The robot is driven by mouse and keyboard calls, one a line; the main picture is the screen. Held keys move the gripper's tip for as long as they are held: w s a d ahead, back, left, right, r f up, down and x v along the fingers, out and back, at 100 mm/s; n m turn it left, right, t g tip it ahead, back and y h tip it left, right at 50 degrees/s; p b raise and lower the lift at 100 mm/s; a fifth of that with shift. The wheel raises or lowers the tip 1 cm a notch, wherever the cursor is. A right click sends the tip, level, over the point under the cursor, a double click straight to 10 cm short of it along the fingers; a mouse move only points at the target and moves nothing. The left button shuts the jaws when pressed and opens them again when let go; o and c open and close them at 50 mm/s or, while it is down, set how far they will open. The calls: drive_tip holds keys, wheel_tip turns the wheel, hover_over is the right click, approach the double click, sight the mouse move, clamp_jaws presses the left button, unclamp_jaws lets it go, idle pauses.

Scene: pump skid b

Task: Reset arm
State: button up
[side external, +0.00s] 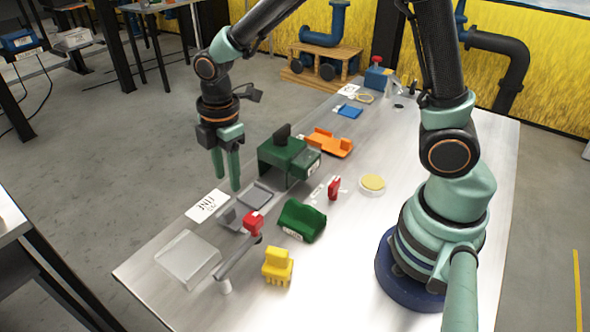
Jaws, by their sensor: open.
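My gripper (226,170) hangs from my arm at the left edge of the metal table (345,215). Its two green fingers point down, apart, with nothing between them. It is left of a dark green block-like device (283,158) and above a white label card (207,205). My arm reaches from its base at the right of the table, up out of the picture and back down to the gripper.
The table holds an orange part (330,142), a red part (334,187), a yellow disc (373,182), a green bin (302,218), a yellow block (277,266), a red-topped lever (252,223) and a clear box (188,259). Bare table lies at front right.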

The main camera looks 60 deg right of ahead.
drive_tip(key=s+d+r+m+t, duration=0.5)
drive_tip(key=s+d+r+m, duration=0.4)
drive_tip(key=r+m, duration=0.4)
drive_tip(key=shift+s+d+r+m, duration=0.15)
drive_tip(key=shift+d+r+m, duration=0.35)
drive_tip(key=shift+m, duration=1)
drive_tip(key=shift+d+f, duration=0.1)
